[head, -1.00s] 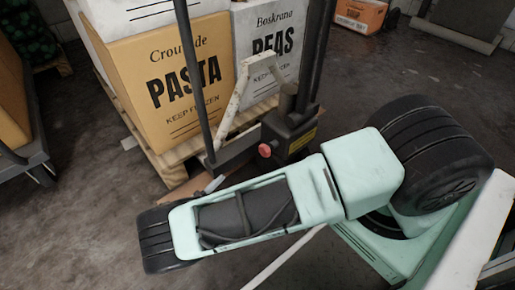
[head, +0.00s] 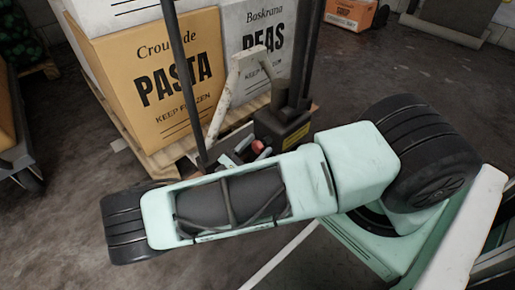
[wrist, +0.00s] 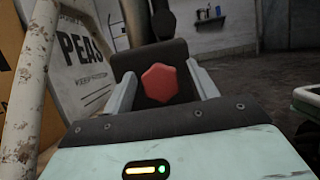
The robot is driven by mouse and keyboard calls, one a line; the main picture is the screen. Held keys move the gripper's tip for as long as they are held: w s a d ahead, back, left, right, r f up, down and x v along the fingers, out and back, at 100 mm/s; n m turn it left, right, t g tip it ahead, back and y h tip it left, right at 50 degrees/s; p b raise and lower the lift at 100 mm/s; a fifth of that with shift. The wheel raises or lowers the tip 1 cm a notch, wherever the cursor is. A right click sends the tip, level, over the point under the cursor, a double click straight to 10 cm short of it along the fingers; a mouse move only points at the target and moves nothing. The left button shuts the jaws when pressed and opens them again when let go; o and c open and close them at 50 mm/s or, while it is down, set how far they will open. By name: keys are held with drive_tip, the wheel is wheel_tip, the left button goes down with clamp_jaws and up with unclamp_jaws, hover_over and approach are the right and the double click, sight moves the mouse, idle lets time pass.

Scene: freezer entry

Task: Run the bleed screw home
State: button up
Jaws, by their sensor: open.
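The bleed screw has a red hexagonal head (wrist: 159,82), seen nearly face-on in the wrist view on a dark block. My gripper (wrist: 160,78) is open, with one pale finger to the left of the head and one to the right. Gaps show between the head and both fingers. In the head view my gripper (head: 245,149) is partly hidden behind my arm. The screw's threads are hidden.
The jack's dark uprights (head: 184,85) and a worn white bar (head: 222,100) stand close to my gripper; the bar also shows at the left in the wrist view (wrist: 28,85). Behind are PASTA (head: 165,95) and PEAS (head: 262,60) boxes on a pallet. Open floor lies to the right.

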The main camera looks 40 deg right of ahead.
drive_tip(key=shift+d+r, duration=0.2)
drive_tip(key=shift+d, duration=0.2)
drive_tip(key=c, duration=1)
drive_tip(key=shift+m, duration=0.3)
